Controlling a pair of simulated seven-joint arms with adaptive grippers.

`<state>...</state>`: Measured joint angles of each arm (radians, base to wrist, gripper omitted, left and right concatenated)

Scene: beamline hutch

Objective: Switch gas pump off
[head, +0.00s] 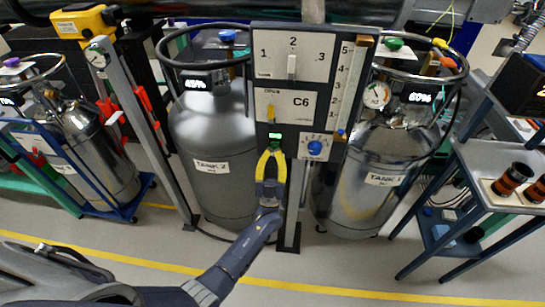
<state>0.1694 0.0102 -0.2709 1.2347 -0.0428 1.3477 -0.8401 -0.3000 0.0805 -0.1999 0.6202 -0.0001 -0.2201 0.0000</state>
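A grey control panel on a post (293,28) stands between two gas tanks. It carries a white selector lever (291,67) under the numbers 1, 2, 3, with the lever below 2. Below is a plate marked C6 with a yellow lever (270,112). A small green part (276,143) shows under that plate, and a blue knob (314,148) is to its right. No label naming the gas pump is legible. My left gripper (271,155) has its yellow fingers apart, just below the green part; contact cannot be told. My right gripper is not in view.
Tank 2 (209,140) stands left of the panel and Tank 1 (375,160) right of it, both with ring guards. A blue-grey cart (480,165) is at the right. Floor in front is clear.

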